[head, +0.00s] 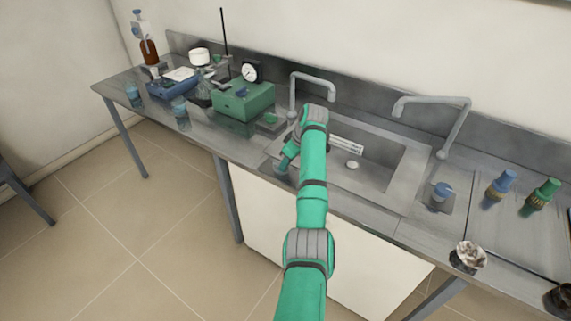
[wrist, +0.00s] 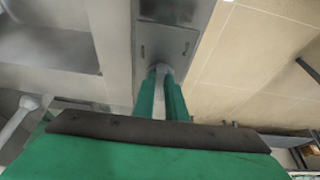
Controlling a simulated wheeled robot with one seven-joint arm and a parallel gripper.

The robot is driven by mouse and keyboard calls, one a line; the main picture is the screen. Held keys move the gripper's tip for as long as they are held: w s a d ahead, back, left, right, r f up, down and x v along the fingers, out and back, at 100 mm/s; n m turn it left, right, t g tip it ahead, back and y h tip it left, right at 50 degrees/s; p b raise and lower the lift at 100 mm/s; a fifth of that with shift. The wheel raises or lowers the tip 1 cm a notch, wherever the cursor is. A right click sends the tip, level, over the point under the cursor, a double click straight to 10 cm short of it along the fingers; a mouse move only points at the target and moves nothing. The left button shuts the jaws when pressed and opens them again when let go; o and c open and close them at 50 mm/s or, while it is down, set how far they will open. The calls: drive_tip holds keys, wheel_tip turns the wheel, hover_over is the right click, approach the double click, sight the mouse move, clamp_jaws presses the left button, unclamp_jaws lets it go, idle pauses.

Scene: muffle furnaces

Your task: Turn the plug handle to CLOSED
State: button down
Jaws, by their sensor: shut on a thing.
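My gripper (head: 286,162) reaches down at the left end of the sink in the head view. In the wrist view its two green fingers (wrist: 164,98) are close together, shut on a narrow pale thing, which looks like the plug handle (wrist: 162,70). The fingers hide most of the handle, so I cannot read its angle. A grey plate (wrist: 168,42) with small slot marks lies beyond the fingertips.
Two grey taps (head: 310,79) stand behind. A green box (head: 243,101) with a gauge is to the left. A blue knob (head: 441,190) is to the right.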

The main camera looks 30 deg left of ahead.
drive_tip(key=c, duration=1.8)
unclamp_jaws()
drive_tip(key=shift+r, duration=0.1)
drive_tip(key=v, duration=1)
drive_tip(key=shift+d+r, duration=0.2)
drive_tip(key=shift+r, duration=0.05)
